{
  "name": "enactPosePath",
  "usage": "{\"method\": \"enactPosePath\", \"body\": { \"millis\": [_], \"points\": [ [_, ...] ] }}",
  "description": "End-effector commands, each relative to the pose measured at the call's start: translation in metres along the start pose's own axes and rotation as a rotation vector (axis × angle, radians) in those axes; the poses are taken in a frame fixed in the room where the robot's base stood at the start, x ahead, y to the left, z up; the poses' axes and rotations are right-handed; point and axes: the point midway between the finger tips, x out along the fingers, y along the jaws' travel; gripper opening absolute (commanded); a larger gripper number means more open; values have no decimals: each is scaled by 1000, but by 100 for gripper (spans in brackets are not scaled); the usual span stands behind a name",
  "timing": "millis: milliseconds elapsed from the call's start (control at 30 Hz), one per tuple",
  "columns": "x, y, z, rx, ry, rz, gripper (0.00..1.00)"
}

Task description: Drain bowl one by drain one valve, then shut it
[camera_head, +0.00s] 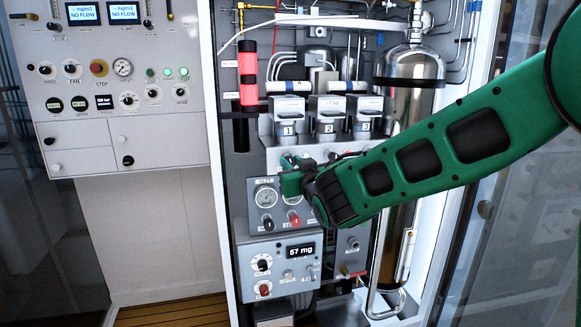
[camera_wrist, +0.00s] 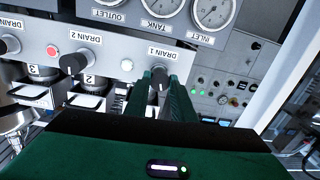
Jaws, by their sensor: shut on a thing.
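The drain one valve is a dark knob (camera_wrist: 159,76) under an upside-down DRAIN 1 label in the wrist view. My gripper (camera_wrist: 160,82) is shut on it, with a green finger on each side. In the head view my gripper (camera_head: 291,183) is at the panel below the unit marked 1 (camera_head: 288,127), which I take to be bowl one. The gripper covers the knob there. I cannot see any liquid level in that unit. A pale round lamp (camera_wrist: 127,65) is beside the knob.
The drain two knob (camera_wrist: 73,63) is close beside my gripper, with a red lamp (camera_wrist: 53,51) beyond it. Gauges (camera_wrist: 160,8) line the panel. Units 2 (camera_head: 328,126) and 3 (camera_head: 365,124) stand right of unit 1. A steel cylinder (camera_head: 408,72) stands behind my arm. A display (camera_head: 300,250) reads 57 mg.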

Motion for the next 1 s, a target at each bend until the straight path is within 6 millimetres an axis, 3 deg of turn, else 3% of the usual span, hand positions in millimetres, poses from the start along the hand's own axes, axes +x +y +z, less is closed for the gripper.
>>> {"method": "enactPosePath", "body": {
  "millis": [1000],
  "points": [
    [0,-1,3,-964,-50,13,0]
  ]
}}
